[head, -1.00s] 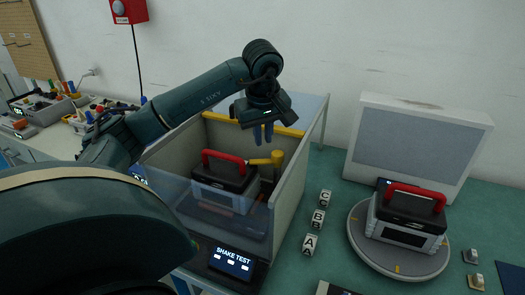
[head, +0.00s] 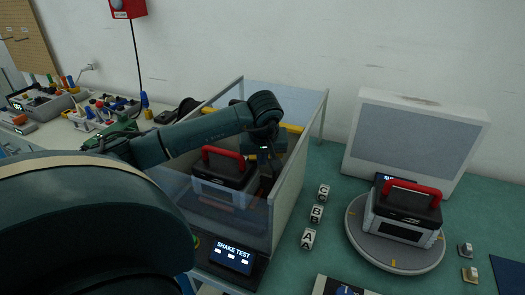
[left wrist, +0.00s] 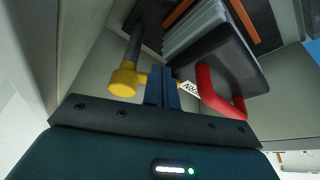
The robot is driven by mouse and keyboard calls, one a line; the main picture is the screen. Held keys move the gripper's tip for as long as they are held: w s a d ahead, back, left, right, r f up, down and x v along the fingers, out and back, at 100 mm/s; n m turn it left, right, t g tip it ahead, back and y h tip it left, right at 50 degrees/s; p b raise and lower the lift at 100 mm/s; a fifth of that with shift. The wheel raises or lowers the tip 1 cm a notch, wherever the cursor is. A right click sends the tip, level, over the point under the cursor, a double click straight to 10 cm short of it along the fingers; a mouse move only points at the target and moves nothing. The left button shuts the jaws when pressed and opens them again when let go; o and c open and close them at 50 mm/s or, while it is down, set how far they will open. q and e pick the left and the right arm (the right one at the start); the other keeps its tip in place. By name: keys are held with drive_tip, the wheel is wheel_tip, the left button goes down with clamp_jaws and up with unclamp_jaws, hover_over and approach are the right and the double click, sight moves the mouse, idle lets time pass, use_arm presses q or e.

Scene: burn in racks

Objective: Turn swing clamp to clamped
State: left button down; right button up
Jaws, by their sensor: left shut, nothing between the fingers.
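The swing clamp shows in the left wrist view as a yellow knob (left wrist: 125,80) on a dark post, with a short yellow arm reaching toward my fingers. My left gripper (left wrist: 161,80) has its blue fingers together, empty, right beside that arm; I cannot tell whether they touch. In the head view my left gripper (head: 267,165) is down inside the shake test box (head: 288,195), and my arm hides most of the clamp. A grey and black case (head: 224,172) with a red handle (left wrist: 212,92) sits in the box, next to the gripper. My right gripper is out of view.
The box walls surround the gripper closely. A shake test display (head: 231,256) is at the front. Lettered blocks (head: 316,213) stand to the right. A second red-handled case (head: 402,214) sits on a round turntable (head: 394,257) before a grey panel (head: 416,137).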

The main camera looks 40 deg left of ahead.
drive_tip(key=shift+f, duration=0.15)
